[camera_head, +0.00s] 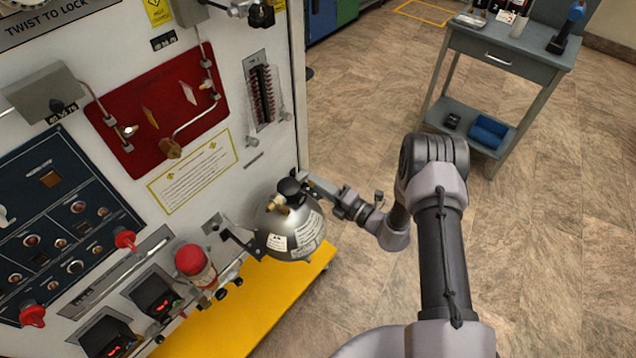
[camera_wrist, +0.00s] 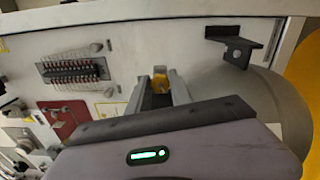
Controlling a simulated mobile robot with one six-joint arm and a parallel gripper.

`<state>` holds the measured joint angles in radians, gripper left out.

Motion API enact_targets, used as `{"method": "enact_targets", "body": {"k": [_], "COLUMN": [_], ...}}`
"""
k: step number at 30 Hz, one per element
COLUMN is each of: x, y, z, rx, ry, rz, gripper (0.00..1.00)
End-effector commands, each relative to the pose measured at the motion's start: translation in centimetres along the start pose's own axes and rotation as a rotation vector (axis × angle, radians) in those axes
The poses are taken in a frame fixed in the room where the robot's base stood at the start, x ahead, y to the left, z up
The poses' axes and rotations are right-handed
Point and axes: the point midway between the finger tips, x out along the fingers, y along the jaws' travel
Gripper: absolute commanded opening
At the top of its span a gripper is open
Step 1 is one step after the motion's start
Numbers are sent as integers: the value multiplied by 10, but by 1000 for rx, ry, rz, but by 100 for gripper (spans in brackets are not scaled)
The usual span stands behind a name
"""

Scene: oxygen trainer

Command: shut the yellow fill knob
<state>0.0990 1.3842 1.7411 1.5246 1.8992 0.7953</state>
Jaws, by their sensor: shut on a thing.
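The yellow fill knob (camera_wrist: 160,82) shows between my fingertips in the wrist view, partly covered by the fingers. My gripper (camera_wrist: 160,88) is shut on it. In the head view my gripper (camera_head: 305,182) reaches in from the right at the top of a silver round bottle (camera_head: 290,232) with white labels. A brass-yellow fitting (camera_head: 277,203) and a black part (camera_head: 290,187) sit on top of the bottle. I cannot tell how far the knob is turned.
A yellow base (camera_head: 235,315) lies below. A grey cart (camera_head: 510,50) stands back right; floor between is clear.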

Motion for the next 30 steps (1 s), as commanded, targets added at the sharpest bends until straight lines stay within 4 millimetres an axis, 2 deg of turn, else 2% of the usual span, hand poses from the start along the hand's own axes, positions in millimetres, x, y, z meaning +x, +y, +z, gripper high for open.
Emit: {"method": "enact_targets", "body": {"k": [30], "x": [0], "y": [-3], "z": [-3], "rx": [962], "ry": [1], "rz": [-3], "gripper": [0]}}
